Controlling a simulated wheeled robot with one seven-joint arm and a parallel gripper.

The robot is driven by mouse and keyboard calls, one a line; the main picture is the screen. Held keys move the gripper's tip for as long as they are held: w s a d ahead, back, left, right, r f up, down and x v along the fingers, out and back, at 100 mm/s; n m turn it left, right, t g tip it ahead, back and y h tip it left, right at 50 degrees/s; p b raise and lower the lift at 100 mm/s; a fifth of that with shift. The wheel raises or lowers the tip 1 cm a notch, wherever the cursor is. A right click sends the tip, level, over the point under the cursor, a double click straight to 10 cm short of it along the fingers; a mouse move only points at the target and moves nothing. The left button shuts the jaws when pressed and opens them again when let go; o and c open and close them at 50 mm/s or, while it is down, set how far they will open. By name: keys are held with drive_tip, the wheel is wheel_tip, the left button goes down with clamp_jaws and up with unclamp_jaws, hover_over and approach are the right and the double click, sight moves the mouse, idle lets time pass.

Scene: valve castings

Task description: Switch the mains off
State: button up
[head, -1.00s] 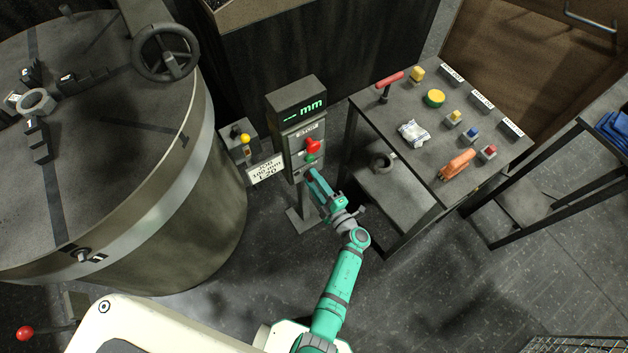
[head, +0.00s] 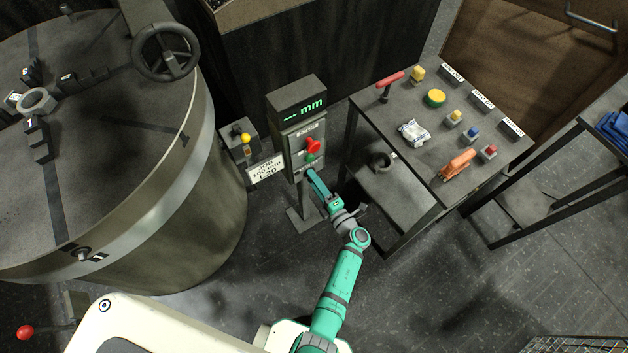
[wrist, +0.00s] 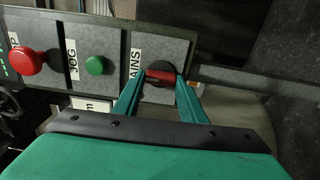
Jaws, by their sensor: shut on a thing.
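The control post (head: 303,140) stands between the large round machine table and the bench. In the wrist view its panel carries a red button (wrist: 27,61), a green button (wrist: 95,65) labelled JOG, and a dark round switch with a red handle (wrist: 160,75) beside a label partly reading "AINS". My gripper (wrist: 160,78) has its two teal fingers on either side of that red handle, shut on it. In the head view my gripper (head: 311,175) is at the lower part of the panel and hides the switch.
A round machine table (head: 130,130) with a handwheel (head: 165,52) is at the left. A bench (head: 410,155) with tools and coloured buttons is at the right. A job card (head: 266,170) hangs beside the post. Grey floor is clear in front.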

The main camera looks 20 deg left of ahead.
drive_tip(key=shift+s+f, duration=0.1)
drive_tip(key=shift+s, duration=0.05)
drive_tip(key=o, duration=1.1)
drive_tip(key=shift+c, duration=0.2)
drive_tip(key=v, duration=1)
drive_tip(key=shift+s+d, duration=0.2)
drive_tip(key=shift+d, duration=0.1)
drive_tip(key=shift+s, duration=0.1)
drive_tip(key=s+d+r+m+t+h, duration=0.1)
drive_tip(key=s+d+r+m+h, duration=0.2)
drive_tip(key=s+r+m, duration=0.5)
drive_tip(key=s+d+r+m+t+h, duration=0.1)
drive_tip(key=s+d+r+m+h, duration=0.1)
drive_tip(key=s+r+m+h, duration=0.4)
drive_tip(key=s+d+r+m+t+h, duration=0.2)
drive_tip(key=s+r+m+h, duration=0.3)
drive_tip(key=s+r+m, duration=0.5)
drive_tip(key=s+d+m, duration=0.1)
drive_tip(key=s+m, duration=0.3)
drive_tip(key=shift+d+m, duration=0.3)
